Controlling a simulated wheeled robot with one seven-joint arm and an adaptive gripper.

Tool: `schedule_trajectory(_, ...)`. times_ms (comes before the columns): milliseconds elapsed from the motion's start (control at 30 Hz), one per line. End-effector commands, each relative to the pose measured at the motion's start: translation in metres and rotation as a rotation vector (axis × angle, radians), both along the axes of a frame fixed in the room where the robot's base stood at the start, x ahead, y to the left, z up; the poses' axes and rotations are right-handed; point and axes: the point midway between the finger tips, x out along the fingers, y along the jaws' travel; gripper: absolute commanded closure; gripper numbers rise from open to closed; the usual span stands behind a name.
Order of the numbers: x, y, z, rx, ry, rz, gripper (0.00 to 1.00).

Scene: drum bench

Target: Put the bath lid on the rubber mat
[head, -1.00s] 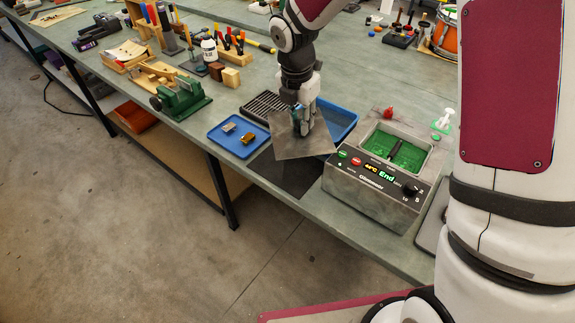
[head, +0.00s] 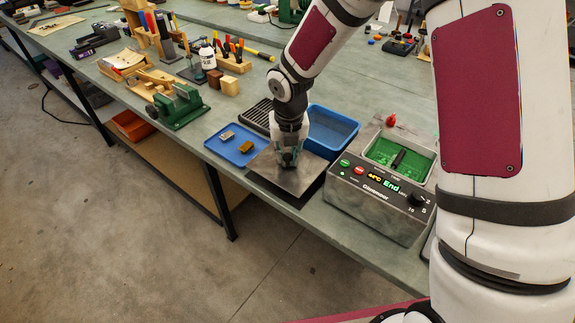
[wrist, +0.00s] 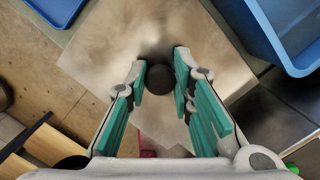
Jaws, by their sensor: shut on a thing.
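The bath lid (head: 264,171) is a flat grey metal plate with a round dark knob (wrist: 159,79). My gripper (head: 287,163) is shut on the knob, with a green finger on each side of it in the wrist view (wrist: 160,84). The lid lies over the black rubber mat (head: 308,190), and part of the mat shows at the right and front of the lid. The mat also shows at the right in the wrist view (wrist: 262,122). I cannot tell whether the lid touches the mat or is just above it.
A bath unit (head: 365,212) with an open top and green liquid stands right of the mat. A blue tray (head: 216,149) with two small blocks lies to the left. A blue bin (head: 334,126) and a black slotted rack (head: 253,113) are behind. The bench's front edge is close to the mat.

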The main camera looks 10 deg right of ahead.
Motion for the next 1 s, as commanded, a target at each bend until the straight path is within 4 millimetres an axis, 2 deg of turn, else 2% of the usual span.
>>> schedule_trajectory(400, 0.000, 0.001, -0.041, 0.000, 0.000, 0.001, 1.00)
schedule_trajectory(733, 0.000, 0.000, -0.043, 0.000, -0.001, -0.001, 1.00)
schedule_trajectory(767, 0.000, 0.000, -0.044, 0.000, 0.000, 0.000, 0.76)
schedule_trajectory(833, 0.000, 0.000, -0.043, 0.000, 0.000, -0.001, 0.60)
schedule_trajectory(1000, 0.000, 0.000, -0.043, 0.000, 0.000, -0.001, 0.59)
